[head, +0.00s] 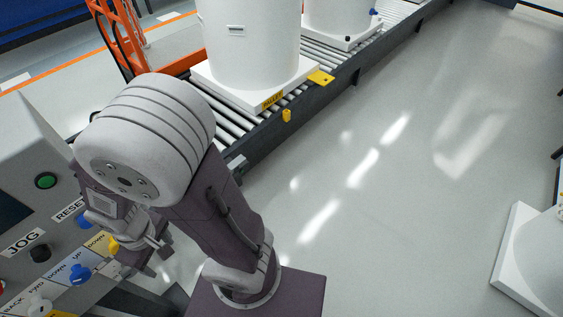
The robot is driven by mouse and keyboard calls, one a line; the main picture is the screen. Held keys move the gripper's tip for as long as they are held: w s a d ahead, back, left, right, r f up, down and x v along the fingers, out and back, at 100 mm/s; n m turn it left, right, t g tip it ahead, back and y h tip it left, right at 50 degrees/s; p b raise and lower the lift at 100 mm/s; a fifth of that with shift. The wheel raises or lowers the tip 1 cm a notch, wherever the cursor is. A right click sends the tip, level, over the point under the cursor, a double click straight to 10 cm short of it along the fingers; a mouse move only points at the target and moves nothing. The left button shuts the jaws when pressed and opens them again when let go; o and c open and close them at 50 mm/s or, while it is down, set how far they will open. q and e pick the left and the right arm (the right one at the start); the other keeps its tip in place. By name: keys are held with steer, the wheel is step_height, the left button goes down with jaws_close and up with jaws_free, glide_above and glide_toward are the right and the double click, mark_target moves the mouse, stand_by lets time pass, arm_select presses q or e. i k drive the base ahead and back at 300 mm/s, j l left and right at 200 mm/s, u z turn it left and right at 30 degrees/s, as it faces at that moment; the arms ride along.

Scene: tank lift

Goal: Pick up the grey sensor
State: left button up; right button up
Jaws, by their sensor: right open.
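I cannot make out a grey sensor in the head view. My right gripper (140,254) is at the lower left, beside the control panel (22,150) and partly hidden behind my own arm. It is open, and I see nothing held in it. Its fingers are small and partly covered, close to the panel's lower knobs in the picture; I cannot tell whether they touch. My left gripper is not in view.
The panel has a green button (45,181), a blue knob (80,274) and labels such as JOG and RESET. A roller conveyor (345,84) carries white tanks (250,45) on pallets. A white block (515,245) stands at the right edge. The grey floor (400,200) between is clear.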

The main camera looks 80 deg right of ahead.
mark_target(238, 163)
steer(key=z, duration=2.2)
